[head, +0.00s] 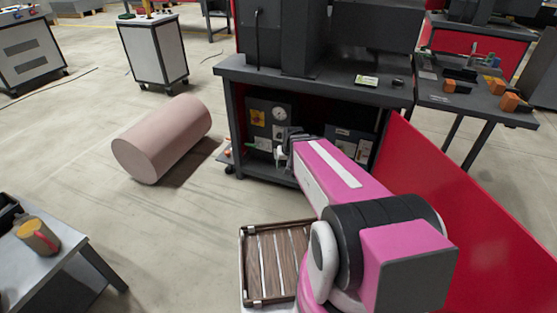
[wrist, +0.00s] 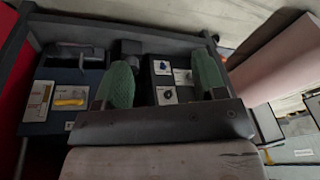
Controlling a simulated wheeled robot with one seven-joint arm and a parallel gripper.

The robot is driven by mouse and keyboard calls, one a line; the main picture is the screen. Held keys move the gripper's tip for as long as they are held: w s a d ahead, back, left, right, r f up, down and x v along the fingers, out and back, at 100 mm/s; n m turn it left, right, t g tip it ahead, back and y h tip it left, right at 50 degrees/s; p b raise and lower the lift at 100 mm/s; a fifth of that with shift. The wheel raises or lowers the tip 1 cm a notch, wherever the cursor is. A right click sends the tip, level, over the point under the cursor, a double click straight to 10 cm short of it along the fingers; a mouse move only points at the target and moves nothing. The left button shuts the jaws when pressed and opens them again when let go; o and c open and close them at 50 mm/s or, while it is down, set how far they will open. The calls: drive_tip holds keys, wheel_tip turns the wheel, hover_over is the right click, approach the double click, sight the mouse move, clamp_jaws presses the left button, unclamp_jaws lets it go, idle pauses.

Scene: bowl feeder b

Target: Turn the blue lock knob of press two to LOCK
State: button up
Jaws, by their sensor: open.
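A blue knob (wrist: 162,66) sits on a small pale plate on a dark panel (wrist: 155,83), between my gripper's fingers in the wrist view. I cannot read its LOCK marking or pointer. My gripper (wrist: 164,75) is open and empty, its two green fingertips on either side of the knob's line of sight and apparently short of the panel. In the head view my gripper (head: 284,152) is in front of the bench's lower opening, beside the left panel (head: 254,104); the blue knob is not clearly seen there. No label shows which press is number two.
The bench top (head: 310,84) overhangs the panels. A red board (head: 460,205) stands right of my arm. A pink cylinder (head: 160,140) lies on the floor at left. A slatted tray (head: 270,265) is nearby.

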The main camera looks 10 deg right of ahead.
drive_tip(key=w+a+f+m+t, duration=0.25)
drive_tip(key=w+f, duration=0.35)
drive_tip(key=w, duration=0.3)
drive_tip(key=w+a+f+m+t, duration=0.15)
drive_tip(key=w+f+t, duration=0.3)
drive_tip(key=w, duration=0.55)
drive_tip(key=w+a+f+m+t, duration=0.2)
drive_tip(key=w+f+t, duration=0.1)
drive_tip(key=w+f, duration=0.5)
drive_tip(key=w+d+f+m+t+h, duration=0.25)
drive_tip(key=f+m+h, duration=0.2)
drive_tip(key=f, duration=0.25)
drive_tip(key=w+d+f+m+t+h, duration=0.1)
drive_tip(key=w+f+m+h, duration=0.3)
drive_tip(key=f+h, duration=0.3)
drive_tip(key=shift+y, duration=0.75)
drive_tip(key=x, duration=0.7)
drive_tip(key=f+x, duration=0.1)
drive_tip(key=x, duration=0.2)
drive_tip(key=shift+w+d, duration=0.1)
drive_tip(key=shift+w, duration=0.25)
drive_tip(key=c, duration=0.9)
